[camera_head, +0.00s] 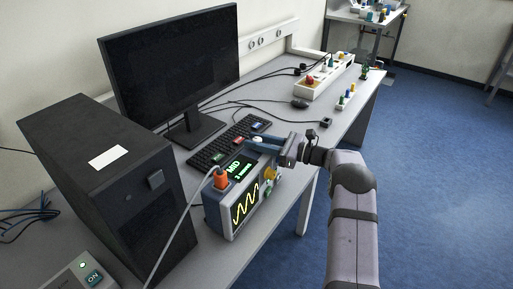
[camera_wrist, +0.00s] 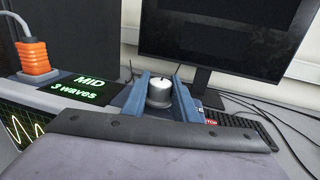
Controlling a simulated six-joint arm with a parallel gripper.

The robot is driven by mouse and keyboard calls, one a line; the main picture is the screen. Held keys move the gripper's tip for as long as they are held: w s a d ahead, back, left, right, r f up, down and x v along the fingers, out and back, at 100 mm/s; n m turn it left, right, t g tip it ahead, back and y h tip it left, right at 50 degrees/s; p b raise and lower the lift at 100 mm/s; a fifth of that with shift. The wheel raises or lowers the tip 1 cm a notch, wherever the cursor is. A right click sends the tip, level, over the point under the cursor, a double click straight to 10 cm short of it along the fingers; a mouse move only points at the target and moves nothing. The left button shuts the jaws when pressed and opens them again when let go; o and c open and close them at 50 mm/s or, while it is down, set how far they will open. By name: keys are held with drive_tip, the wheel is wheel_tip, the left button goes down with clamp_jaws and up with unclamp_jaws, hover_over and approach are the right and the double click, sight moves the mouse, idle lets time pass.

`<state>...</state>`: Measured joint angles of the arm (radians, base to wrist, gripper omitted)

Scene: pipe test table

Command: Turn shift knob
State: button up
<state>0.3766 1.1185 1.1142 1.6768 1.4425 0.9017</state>
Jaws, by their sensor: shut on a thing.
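The oscilloscope-like test box (camera_head: 211,217) stands on the table in front of the keyboard. Its top display (camera_head: 239,170) reads "MID" and "3 waves", and its front screen (camera_head: 245,204) shows a yellow wave. The same display (camera_wrist: 83,88) is readable in the wrist view. The pale round shift knob (camera_wrist: 160,91) has a dark mark on top and sits between the two blue fingers of my gripper (camera_wrist: 161,98). My gripper (camera_head: 262,145) comes from the right over the box's top and is shut on the knob. The knob's base is hidden.
An orange plug (camera_head: 220,180) with a grey cable stands on the box's left top. A yellow knob (camera_head: 270,174) is on the front. The black computer tower (camera_head: 100,170) is left, the monitor (camera_head: 170,62) behind. The keyboard (camera_head: 205,155) lies behind the box. Floor at right is clear.

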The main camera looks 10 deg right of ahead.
drive_tip(key=shift+r, duration=0.1)
idle(0.3)
drive_tip(key=o, duration=1.1)
drive_tip(key=shift+c, duration=0.2)
drive_tip(key=shift+s+d, duration=0.3)
drive_tip(key=shift+d, duration=0.3)
drive_tip(key=b+v, duration=0.1)
drive_tip(key=v, duration=0.5)
drive_tip(key=shift+b, duration=0.3)
